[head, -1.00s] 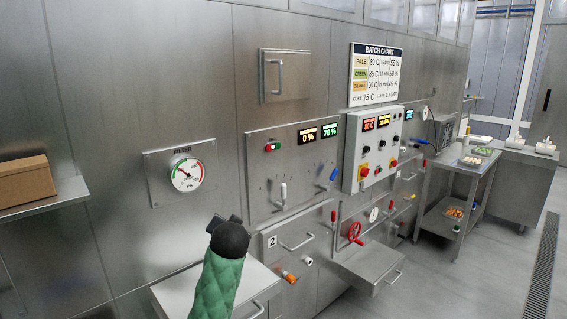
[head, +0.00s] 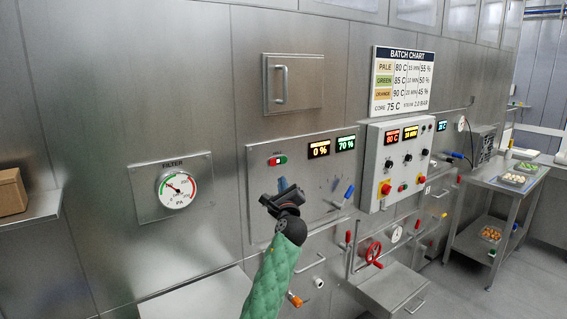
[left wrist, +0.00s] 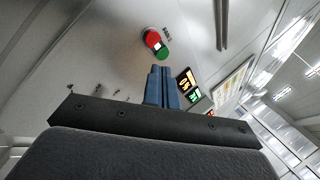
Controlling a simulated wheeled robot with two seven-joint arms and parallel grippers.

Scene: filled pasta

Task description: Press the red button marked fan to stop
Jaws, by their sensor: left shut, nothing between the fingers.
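A small switch with a red button (head: 271,161) and a green button (head: 283,160) sits on the steel panel, left of the lit displays. In the left wrist view the red button (left wrist: 152,38) is beyond the fingertips, with the green button (left wrist: 163,55) beside it. A small label by them is too blurred to read. My left gripper (head: 282,184) is shut and empty, just below the switch in the head view. In the left wrist view its blue fingers (left wrist: 160,70) lie together, apart from the buttons. My right gripper is not in view.
Displays reading 0 % (head: 318,149) and 70 % (head: 345,143) are right of the switch. A control box (head: 397,165) with knobs and a red knob on yellow juts out further right. A filter gauge (head: 177,190) is at left. A blue-handled lever (head: 349,192) stands near the gripper.

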